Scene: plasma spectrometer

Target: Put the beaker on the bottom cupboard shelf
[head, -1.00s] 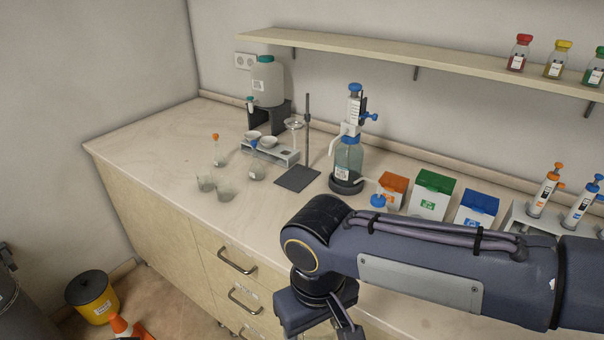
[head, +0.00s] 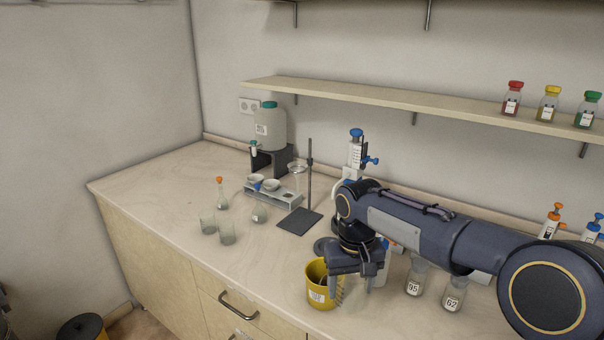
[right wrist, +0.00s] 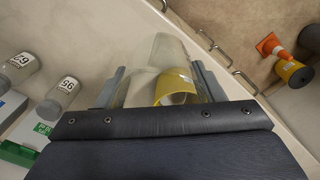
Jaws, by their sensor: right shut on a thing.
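A clear glass beaker (head: 354,297) is between the fingers of my right gripper (head: 358,283), which is shut on it over the front part of the counter. The beaker (right wrist: 169,50) also shows between the fingers (right wrist: 162,85) in the right wrist view. I cannot tell whether its base touches the counter. Two other clear beakers stand to the left, one beaker (head: 208,223) beside another beaker (head: 227,234). The bottom cupboard shelf cannot be made out. My left gripper is not in view.
A yellow labelled cup (head: 317,290) is close beside the left finger. Bottles marked 95 (head: 414,280) and 62 (head: 453,293) stand to the right. A dark stand (head: 300,221) is behind. The counter's front left (head: 165,205) is clear. A wall shelf (head: 400,105) runs above.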

